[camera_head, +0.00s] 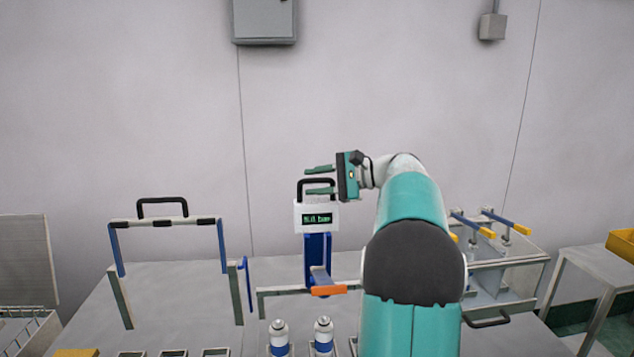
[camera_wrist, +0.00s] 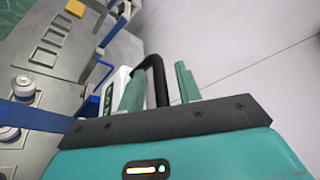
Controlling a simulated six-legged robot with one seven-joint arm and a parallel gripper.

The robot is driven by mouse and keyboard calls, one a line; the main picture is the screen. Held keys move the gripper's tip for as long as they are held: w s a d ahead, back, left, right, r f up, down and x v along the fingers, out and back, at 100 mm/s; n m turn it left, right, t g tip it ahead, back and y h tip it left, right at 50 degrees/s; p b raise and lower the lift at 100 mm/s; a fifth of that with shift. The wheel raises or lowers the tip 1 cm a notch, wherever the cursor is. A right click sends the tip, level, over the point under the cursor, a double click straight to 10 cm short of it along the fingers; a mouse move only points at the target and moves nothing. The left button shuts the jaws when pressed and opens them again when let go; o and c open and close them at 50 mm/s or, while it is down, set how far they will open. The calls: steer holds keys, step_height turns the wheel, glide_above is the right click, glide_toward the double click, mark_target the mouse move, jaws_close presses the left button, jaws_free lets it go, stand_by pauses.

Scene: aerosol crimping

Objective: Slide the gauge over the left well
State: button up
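The gauge (camera_head: 303,224) is a white box with a lit green display and a black loop handle on top. It sits on a blue upright with an orange-tipped lever (camera_head: 328,290), above a rail behind two cans. My gripper (camera_head: 320,179) is at the handle, its two green fingers apart. In the wrist view the black handle (camera_wrist: 156,75) shows between the fingers of my gripper (camera_wrist: 158,88), with a gap visible on the finger side. A left can (camera_head: 279,335) and a right can (camera_head: 323,332) stand in front of the gauge. Their wells are mostly hidden.
A blue-and-grey frame with a black handle (camera_head: 162,202) stands to the left. A row of square openings (camera_wrist: 50,40) and a yellow block (camera_wrist: 75,8) lie on the bench. A fixture with blue, yellow-tipped levers (camera_head: 505,222) is at right, partly behind my arm.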

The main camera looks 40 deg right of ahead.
jaws_close()
steer(key=shift+w+a, duration=0.1)
steer(key=w+a, duration=0.6)
steer(key=a, duration=0.3)
jaws_free()
steer(key=shift+a, duration=0.1)
